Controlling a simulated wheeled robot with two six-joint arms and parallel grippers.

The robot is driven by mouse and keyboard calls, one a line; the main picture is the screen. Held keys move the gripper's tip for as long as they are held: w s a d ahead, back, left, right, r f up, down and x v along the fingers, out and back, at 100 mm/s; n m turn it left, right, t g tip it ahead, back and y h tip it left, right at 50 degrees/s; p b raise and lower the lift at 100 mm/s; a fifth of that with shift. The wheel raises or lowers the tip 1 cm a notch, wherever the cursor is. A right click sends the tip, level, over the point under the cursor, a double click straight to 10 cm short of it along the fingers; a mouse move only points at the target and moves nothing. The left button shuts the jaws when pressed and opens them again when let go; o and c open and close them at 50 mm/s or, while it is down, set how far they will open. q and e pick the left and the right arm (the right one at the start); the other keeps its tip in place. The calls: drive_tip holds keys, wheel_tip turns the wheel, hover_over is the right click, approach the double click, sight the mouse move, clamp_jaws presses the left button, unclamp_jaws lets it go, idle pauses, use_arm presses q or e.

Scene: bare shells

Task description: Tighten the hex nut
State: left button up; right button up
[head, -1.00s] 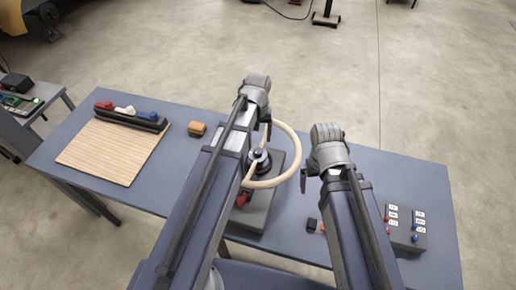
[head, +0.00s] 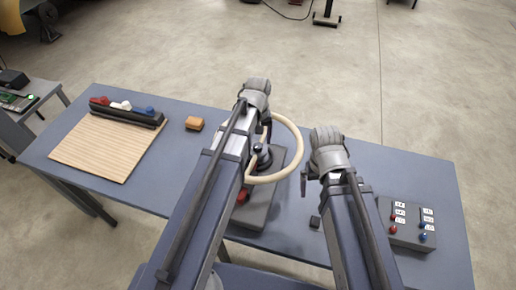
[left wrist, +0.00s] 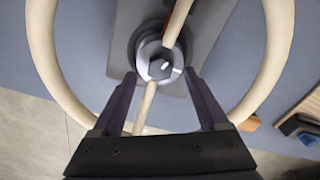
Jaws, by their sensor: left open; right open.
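A cream hand wheel (head: 297,140) with spokes stands on a dark grey base block (head: 257,213) on the bench. Its round grey hub (head: 263,160) sits in the middle. In the left wrist view the hub (left wrist: 143,52) has a pale end piece with a dark mark; I cannot tell for sure whether this is the hex nut. My left gripper (head: 266,135) is open and empty over the hub, which in the left wrist view appears between and beyond its fingertips (left wrist: 160,74). I cannot tell whether they touch. My right gripper (head: 303,184) is open and empty, right of the wheel.
On the blue-grey bench (head: 190,160) are a wooden board (head: 105,150), a dark strip with coloured knobs (head: 127,115), an orange-brown block (head: 194,124), a small black block (head: 315,222) and a button box (head: 408,232). My left arm covers part of the base block.

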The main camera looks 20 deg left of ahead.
sight(258, 147)
use_arm(q)
wheel_tip(258, 147, down, 3)
drive_tip(key=shift+r+b, duration=0.2)
drive_tip(key=shift+b, duration=0.65)
clamp_jaws()
